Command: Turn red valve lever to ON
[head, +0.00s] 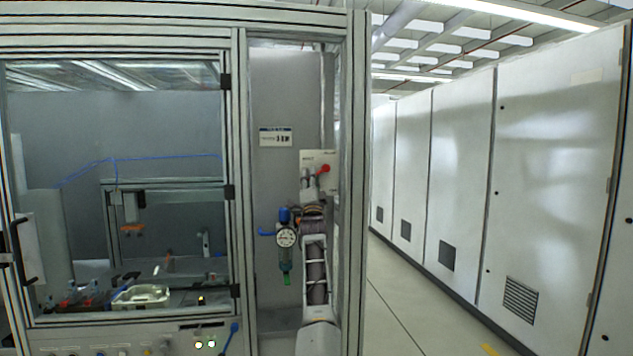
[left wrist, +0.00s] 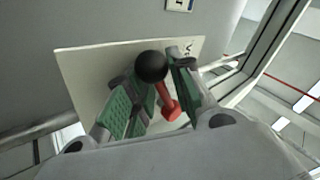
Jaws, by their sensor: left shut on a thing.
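The red valve lever (head: 323,169) is at a pale plate (head: 318,158) on the back wall of the narrow right bay. In the left wrist view the lever (left wrist: 168,104) is a short red bar with a black ball knob (left wrist: 151,66). My left gripper (head: 309,183) is raised to the plate. In the left wrist view its green-padded fingers (left wrist: 154,80) stand on both sides of the lever, shut on it. The fingers partly hide the plate and the lever's mounting. I cannot read the ON marking. My right gripper is out of view.
A pressure gauge (head: 287,237) with a blue-topped regulator hangs just left of my arm. The bay's aluminium post (head: 354,200) is close on the right. A glazed machine cell (head: 120,150) fills the left, and grey cabinets (head: 540,180) line the open aisle at right.

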